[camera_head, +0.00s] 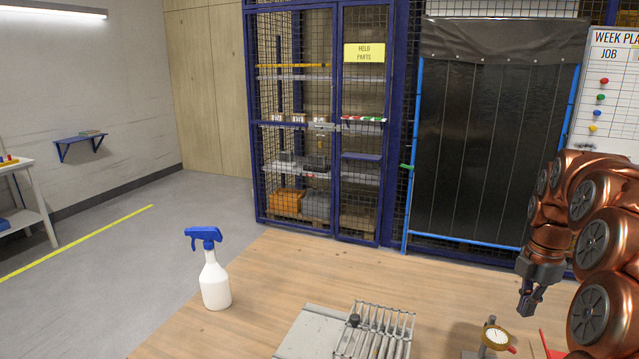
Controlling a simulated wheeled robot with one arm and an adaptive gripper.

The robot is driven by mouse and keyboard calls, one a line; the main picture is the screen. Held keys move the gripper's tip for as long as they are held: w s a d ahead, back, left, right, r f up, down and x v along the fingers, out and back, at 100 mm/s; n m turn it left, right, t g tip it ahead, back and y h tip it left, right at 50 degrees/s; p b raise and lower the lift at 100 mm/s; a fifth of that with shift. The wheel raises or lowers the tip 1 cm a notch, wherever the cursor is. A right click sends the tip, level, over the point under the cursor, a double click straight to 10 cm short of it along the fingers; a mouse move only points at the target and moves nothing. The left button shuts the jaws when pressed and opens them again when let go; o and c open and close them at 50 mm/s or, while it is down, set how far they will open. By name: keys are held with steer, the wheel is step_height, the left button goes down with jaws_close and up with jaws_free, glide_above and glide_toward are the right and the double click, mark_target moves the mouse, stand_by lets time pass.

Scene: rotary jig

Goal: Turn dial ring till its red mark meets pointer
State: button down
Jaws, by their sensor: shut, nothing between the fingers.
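A small round dial (497,337) with a pale face and a brownish rim stands at the bottom edge of the table, right of centre. My gripper (528,304) hangs from the copper arm at the right, pointing down. It is shut and empty, above and to the right of the dial and apart from it.
A white spray bottle (215,284) with a blue head stands on the wooden table (260,262). A grey block (308,332) and a metal rod rack (380,328) lie front centre. A red piece (546,346) is near the dial. A mesh cage (320,130) stands behind.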

steer(key=b, duration=0.2)
glide_above(511, 349)
steer(key=shift+w+d+f, duration=0.1)
steer(key=shift+f, duration=3.3)
steer(key=shift+a+b, duration=0.3)
steer(key=shift+a, duration=0.3)
steer(key=shift+w+a+p, duration=0.1)
steer(key=shift+w+p, duration=0.25)
steer(key=shift+w, duration=0.3)
steer(key=shift+w+d+r, duration=0.1)
steer(key=shift+d, duration=0.35)
step_height(511, 349, up, 6)
steer(key=p, duration=0.3)
steer(key=shift+a, duration=0.1)
